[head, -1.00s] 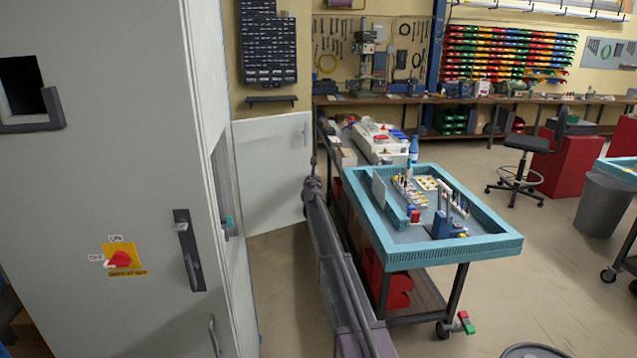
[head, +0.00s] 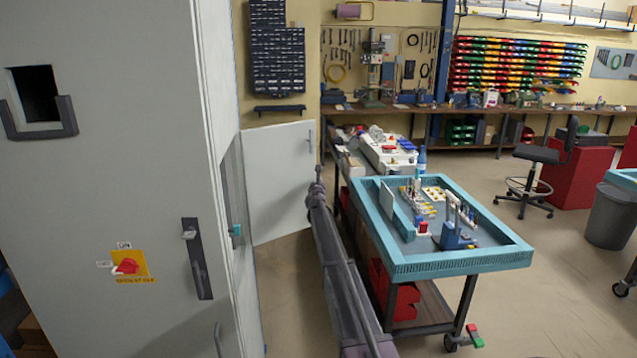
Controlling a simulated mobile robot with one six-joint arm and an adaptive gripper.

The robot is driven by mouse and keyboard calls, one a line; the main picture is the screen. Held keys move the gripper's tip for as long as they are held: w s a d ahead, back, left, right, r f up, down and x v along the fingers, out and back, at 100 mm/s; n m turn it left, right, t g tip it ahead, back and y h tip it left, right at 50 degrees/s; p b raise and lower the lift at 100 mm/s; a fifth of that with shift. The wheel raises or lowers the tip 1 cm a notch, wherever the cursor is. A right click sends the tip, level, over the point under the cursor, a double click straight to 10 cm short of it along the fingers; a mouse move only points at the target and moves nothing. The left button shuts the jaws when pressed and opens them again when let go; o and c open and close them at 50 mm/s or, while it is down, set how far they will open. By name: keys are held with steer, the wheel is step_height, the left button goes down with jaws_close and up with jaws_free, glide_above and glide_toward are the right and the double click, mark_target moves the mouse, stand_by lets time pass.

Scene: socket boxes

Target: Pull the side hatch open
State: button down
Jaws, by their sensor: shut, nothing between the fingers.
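The tall pale grey cabinet (head: 110,160) fills the left of the head view. A pale flat panel with a small handle, which looks like the side hatch (head: 280,185), stands out from the far edge of the cabinet's right side, swung well open. A dark opening with a teal part (head: 236,233) shows in that side, seen at a steep angle. My arm runs up from the bottom centre, and my gripper (head: 318,176) at its far end is small, shut and empty. In the picture it is just right of the panel's edge; I cannot tell whether they touch.
A teal-rimmed work table (head: 460,266) with small parts stands to the right of my arm. A workbench (head: 470,111) runs along the back wall. A stool (head: 537,155) and a grey bin (head: 608,215) are at the right. Floor is clear between them.

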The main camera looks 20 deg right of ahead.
steer(key=s+d, duration=0.4)
steer(key=s, duration=0.9)
steer(key=shift+d, duration=0.1)
steer(key=s+a+f+m+g+h, duration=0.1)
steer(key=s+a+f+m+g, duration=0.2)
steer(key=s+m, duration=0.45)
steer(key=s+a+f+m+g, duration=0.1)
steer(key=s+f+m+g, duration=0.25)
steer(key=s+m, duration=0.45)
steer(key=s+a+f+m+g+h, duration=0.1)
steer(key=s+a+f+m+g, duration=0.25)
steer(key=s+m, duration=0.4)
steer(key=s+a+f+m+g+y, duration=0.2)
steer(key=s+a, duration=0.3)
steer(key=s, duration=0.4)
steer(key=s+a+f+m+g+y, duration=0.2)
steer(key=s+a, duration=0.4)
steer(key=s, duration=0.4)
steer(key=s+a+f+m+g+y, duration=0.2)
steer(key=s+a+f+m+y, duration=0.2)
steer(key=s, duration=0.5)
steer(key=shift+s+a+f+m+g, duration=0.3)
steer(key=shift+a+m+g, duration=0.1)
steer(key=shift+a, duration=0.35)
